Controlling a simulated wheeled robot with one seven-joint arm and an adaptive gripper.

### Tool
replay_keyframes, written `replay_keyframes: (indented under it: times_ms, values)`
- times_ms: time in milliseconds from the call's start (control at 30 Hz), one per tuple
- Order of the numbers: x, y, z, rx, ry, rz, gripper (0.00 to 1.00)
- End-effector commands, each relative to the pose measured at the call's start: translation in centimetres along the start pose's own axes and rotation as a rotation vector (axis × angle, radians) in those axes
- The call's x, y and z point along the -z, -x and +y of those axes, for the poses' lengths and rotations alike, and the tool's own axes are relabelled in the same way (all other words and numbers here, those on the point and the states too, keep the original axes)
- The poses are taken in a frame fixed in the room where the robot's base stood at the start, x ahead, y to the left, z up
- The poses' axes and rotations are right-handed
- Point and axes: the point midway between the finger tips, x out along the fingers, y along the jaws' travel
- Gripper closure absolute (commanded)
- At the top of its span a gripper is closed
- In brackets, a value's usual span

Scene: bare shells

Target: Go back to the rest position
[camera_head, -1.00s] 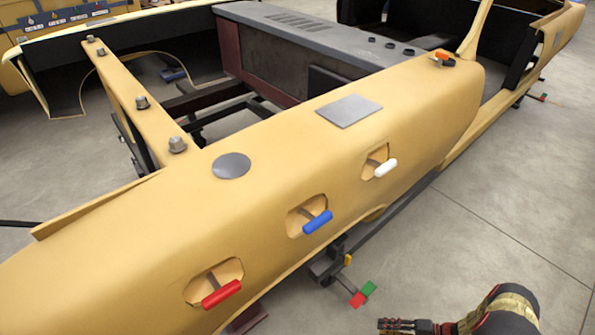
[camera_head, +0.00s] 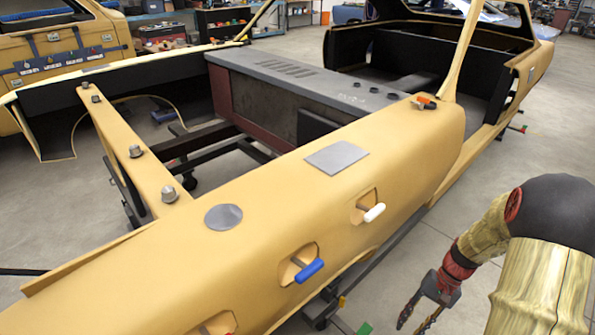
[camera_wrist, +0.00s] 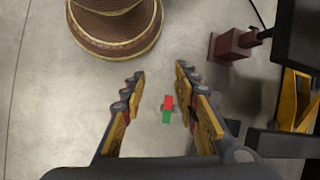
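My gripper (camera_head: 424,314) hangs low at the right in the head view, to the right of the tan car shell (camera_head: 255,245) and apart from it. Its fingers point downward. In the wrist view my gripper (camera_wrist: 158,76) shows two spread fingers with nothing held between them. A small red and green block (camera_wrist: 168,108) shows past the fingers, low over the grey floor.
A dark rail (camera_head: 375,262) runs below the shell. Clear floor (camera_head: 455,225) lies between shell and arm.

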Motion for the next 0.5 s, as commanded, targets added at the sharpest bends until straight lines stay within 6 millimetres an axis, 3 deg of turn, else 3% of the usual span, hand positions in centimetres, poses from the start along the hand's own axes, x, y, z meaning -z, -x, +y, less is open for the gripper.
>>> replay_keyframes:
  times_ms: [33,200,500]
  values:
    - [-1.4,1.7,-0.9,-0.029,0.015,0.033,0.7]
    - [-5.7,5.8,-2.9,-0.114,0.06,0.134,0.7]
    - [-13.5,11.3,-5.9,-0.219,0.209,0.33,0.7]
